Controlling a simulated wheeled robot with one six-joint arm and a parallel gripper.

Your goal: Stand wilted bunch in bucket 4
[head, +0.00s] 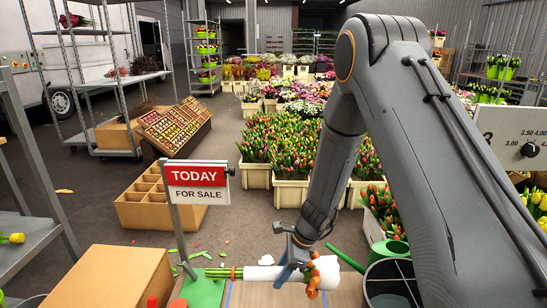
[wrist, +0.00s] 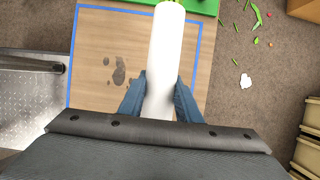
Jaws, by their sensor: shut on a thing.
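My gripper (head: 292,262) has its blue fingers shut on a bunch in a white paper sleeve (head: 262,274). The bunch lies roughly level across the table front, with green stems (head: 226,272) out at the left. Orange flower heads (head: 314,280) hang down at the right part of the sleeve, which flares there. In the wrist view the white sleeve (wrist: 166,50) runs between the two fingers (wrist: 160,88), with green at its top end. A dark metal bucket (head: 391,268) stands at the lower right, partly cut off by the frame; no number shows on it.
A wooden board with blue outline (wrist: 100,50) and dark stains lies under the bunch. A "TODAY FOR SALE" sign (head: 198,182) stands left of it on a green base. A green watering can (head: 390,248) is by the bucket. Crates of tulips (head: 290,190) stand behind.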

